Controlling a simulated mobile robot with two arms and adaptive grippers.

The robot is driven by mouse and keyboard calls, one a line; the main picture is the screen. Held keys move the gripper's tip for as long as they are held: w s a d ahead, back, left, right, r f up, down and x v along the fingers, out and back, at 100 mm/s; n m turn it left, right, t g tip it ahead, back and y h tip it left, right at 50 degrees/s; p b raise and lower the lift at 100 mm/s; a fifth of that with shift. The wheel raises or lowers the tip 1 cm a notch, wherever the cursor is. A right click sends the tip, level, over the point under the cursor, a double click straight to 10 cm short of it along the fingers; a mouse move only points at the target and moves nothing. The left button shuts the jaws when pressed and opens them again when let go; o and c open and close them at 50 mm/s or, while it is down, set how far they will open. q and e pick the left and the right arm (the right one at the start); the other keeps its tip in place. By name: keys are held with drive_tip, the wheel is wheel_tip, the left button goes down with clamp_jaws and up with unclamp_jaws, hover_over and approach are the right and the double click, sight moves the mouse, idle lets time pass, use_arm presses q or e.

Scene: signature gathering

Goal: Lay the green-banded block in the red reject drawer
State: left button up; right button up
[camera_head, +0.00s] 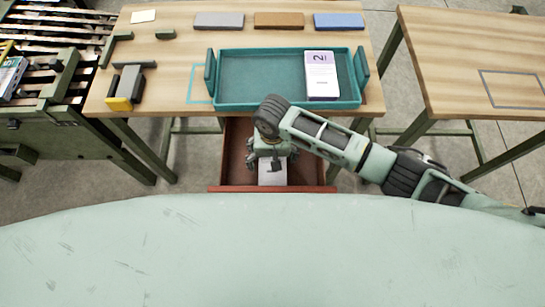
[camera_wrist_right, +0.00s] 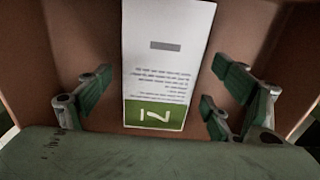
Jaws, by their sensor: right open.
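The red reject drawer (camera_head: 318,172) stands pulled out under the middle of the table. The green-banded block (camera_wrist_right: 166,62) lies flat in the drawer in the right wrist view, white with printed text and a green band at its near end. In the head view part of the white block (camera_head: 272,178) shows below my gripper. My right gripper (camera_head: 268,160) is over the drawer, pointing down. Its fingers are spread on both sides of the block, with gaps between. My left gripper is in neither view.
On the table, a teal tray (camera_head: 255,103) holds a purple-banded block (camera_head: 321,75). Grey (camera_head: 219,20), brown (camera_head: 279,20) and blue (camera_head: 339,21) pads lie along the back. A yellow-black stamp-like tool (camera_head: 125,90) is at left. A roller conveyor (camera_head: 70,50) stands further left; another table (camera_head: 480,45) is at right.

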wheel_tip(320, 180, up, 11)
drive_tip(key=p, duration=0.1)
drive_tip(key=shift+r, duration=0.2)
idle(0.5)
